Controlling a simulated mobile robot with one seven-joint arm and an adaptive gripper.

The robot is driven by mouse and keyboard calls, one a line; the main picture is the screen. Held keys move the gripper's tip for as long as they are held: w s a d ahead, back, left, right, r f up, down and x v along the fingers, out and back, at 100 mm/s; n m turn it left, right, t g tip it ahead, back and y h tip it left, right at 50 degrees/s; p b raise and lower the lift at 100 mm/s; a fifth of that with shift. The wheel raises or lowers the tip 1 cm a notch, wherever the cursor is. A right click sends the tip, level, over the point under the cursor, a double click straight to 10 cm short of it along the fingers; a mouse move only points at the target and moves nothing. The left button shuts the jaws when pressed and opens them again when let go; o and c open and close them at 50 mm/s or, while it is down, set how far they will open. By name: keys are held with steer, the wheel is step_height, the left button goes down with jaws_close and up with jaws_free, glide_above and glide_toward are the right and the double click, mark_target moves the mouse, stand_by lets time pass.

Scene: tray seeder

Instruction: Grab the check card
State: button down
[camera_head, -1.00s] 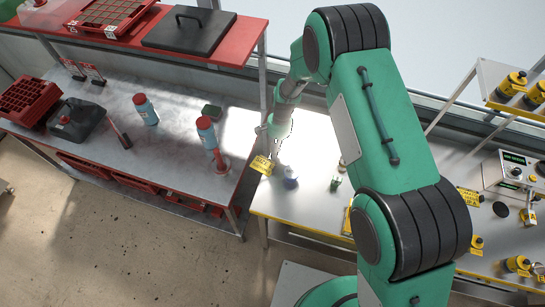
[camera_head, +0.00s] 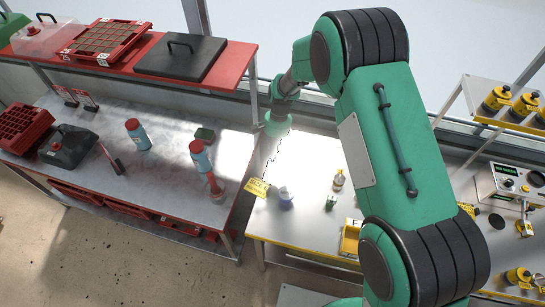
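A yellow card with dark print (camera_head: 257,187) sits at the left end of the light-topped bench, near its front left corner. It is the likeliest check card, but its print is too small to read. My arm reaches over the bench from the right, with its green wrist (camera_head: 278,123) pointing down. My gripper (camera_head: 266,168) shows only as a thin, broken dark outline against the glare, just above the card in the picture. I cannot tell whether it touches the card, or whether its fingers are open or shut.
A blue-based vessel (camera_head: 285,199), a small green item (camera_head: 331,202) and a small bottle (camera_head: 339,180) stand right of the card. A yellow bin (camera_head: 350,240) is farther right.

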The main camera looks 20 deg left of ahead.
mark_target(268, 169)
stand_by(0.3)
steer(key=s+a+t+b, duration=0.1)
steer(key=t+b, duration=0.1)
steer(key=s+a+t+h+b, duration=0.1)
steer(key=t+b, duration=0.1)
steer(key=s+a+t+b, duration=0.1)
steer(key=t+b, duration=0.1)
steer(key=shift+s+a+t, duration=0.1)
steer(key=shift+s+t, duration=0.05)
steer(key=shift+t, duration=0.15)
stand_by(0.4)
steer(key=shift+f+b, duration=0.15)
steer(key=shift+b, duration=0.15)
steer(key=x, duration=0.5)
steer(key=b+x, duration=0.1)
steer(key=x, duration=0.4)
steer(key=shift+d, duration=0.25)
steer(key=shift+s+a, duration=0.15)
steer(key=shift+s, duration=0.2)
steer(key=shift+s+a, duration=0.15)
steer(key=shift+s, duration=0.65)
steer(key=shift+s+a, duration=0.15)
steer(key=shift+s, duration=0.7)
